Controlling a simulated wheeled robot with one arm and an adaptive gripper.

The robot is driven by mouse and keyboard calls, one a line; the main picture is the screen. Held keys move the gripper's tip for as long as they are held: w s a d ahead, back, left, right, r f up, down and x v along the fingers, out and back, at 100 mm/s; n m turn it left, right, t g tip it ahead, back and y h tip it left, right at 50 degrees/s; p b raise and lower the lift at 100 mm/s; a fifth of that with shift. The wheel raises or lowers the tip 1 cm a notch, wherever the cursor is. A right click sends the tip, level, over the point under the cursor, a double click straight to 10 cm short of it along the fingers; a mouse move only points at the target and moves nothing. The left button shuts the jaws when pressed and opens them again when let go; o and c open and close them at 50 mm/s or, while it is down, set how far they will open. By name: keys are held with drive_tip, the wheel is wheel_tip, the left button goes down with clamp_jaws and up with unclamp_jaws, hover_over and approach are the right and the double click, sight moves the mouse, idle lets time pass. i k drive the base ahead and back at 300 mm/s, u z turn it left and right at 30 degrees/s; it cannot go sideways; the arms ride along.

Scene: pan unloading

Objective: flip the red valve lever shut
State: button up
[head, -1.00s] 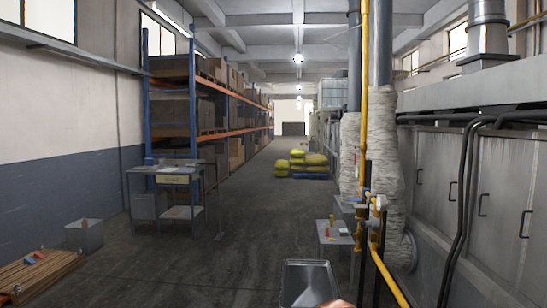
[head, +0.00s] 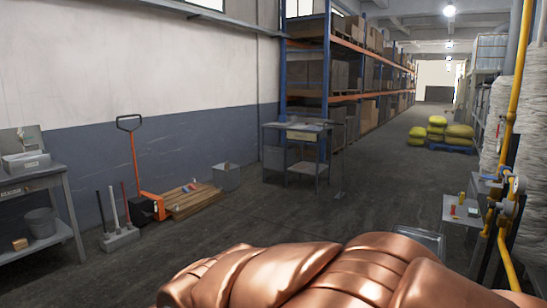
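The valve fittings (head: 508,187) sit on the yellow pipe (head: 514,115) at the right edge of the head view. Blue, white and brass-coloured parts show there. They are too small for me to tell a red lever or its position for sure. My gripper is not in view. My copper-coloured arm fills the bottom middle of the picture and hides the floor behind it.
A grey metal tray (head: 431,237) is partly hidden by my arm. A workbench (head: 40,178), pallet truck (head: 134,165) and desk (head: 290,150) stand to the left. The middle aisle is clear.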

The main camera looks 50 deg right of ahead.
sight(498, 128)
drive_tip(key=i, duration=4.4)
drive_tip(key=z, duration=2.95)
drive_tip(key=i, duration=4.65)
